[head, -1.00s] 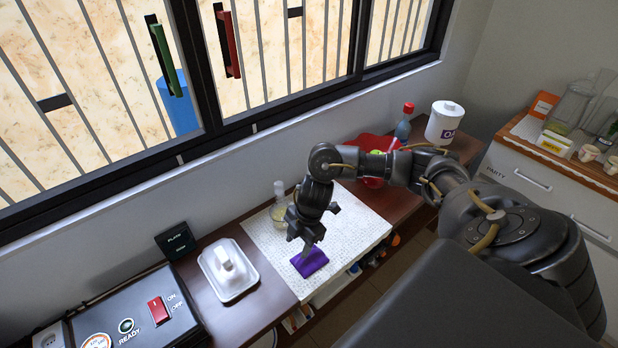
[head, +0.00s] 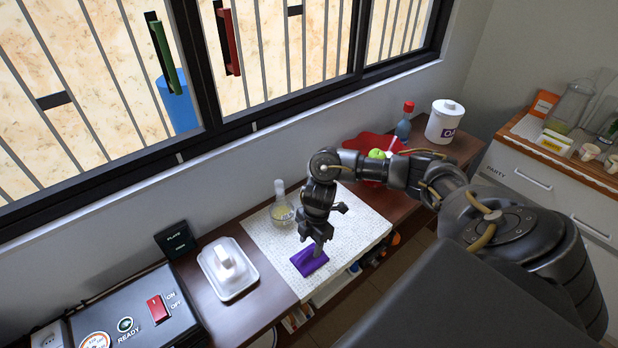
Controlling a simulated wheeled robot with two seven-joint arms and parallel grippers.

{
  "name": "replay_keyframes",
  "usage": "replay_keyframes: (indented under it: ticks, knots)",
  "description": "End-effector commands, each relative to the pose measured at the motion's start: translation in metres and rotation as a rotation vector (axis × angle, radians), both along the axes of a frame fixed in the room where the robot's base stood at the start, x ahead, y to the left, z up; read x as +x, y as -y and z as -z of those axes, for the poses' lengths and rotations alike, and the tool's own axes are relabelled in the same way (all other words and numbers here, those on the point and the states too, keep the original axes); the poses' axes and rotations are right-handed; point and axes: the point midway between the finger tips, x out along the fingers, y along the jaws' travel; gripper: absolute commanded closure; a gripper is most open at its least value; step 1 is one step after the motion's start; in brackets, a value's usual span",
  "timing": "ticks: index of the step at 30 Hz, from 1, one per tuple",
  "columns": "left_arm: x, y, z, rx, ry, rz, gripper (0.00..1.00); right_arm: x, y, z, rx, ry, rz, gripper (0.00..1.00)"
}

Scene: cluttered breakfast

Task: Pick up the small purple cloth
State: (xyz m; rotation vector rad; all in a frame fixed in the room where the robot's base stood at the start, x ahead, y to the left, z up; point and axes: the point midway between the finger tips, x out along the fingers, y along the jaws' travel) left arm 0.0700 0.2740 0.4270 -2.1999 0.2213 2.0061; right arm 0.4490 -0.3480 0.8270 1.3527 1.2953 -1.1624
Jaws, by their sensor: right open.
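The small purple cloth (head: 307,263) lies on the near left part of the white textured mat (head: 268,242) on the dark wooden counter. My right gripper (head: 318,250) points down at the cloth's upper right side, with its fingertips at or just above it. Its jaws are open. A finger hides part of the cloth, and I cannot tell whether it touches it. My left gripper is not in view.
A white butter dish (head: 229,268) is left of the mat. A red plate (head: 362,141) with green fruit, a bottle (head: 403,126) and a white canister (head: 444,122) stand at the back right.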

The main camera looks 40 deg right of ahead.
Motion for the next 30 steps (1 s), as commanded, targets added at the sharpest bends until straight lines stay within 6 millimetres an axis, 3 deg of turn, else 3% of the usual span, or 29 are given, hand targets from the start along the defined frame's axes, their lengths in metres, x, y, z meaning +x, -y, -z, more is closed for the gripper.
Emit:
replay_keyframes:
  ticks: [9,18,30]
  knots:
    - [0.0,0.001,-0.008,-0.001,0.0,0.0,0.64,-0.003,-0.006,0.042,0.0,-0.004,0.0,0.51]
    - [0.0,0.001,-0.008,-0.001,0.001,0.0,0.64,-0.002,-0.006,0.048,0.0,-0.001,-0.001,0.51]
    - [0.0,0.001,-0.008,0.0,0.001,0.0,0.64,-0.002,-0.006,0.047,0.0,-0.001,-0.001,0.99]
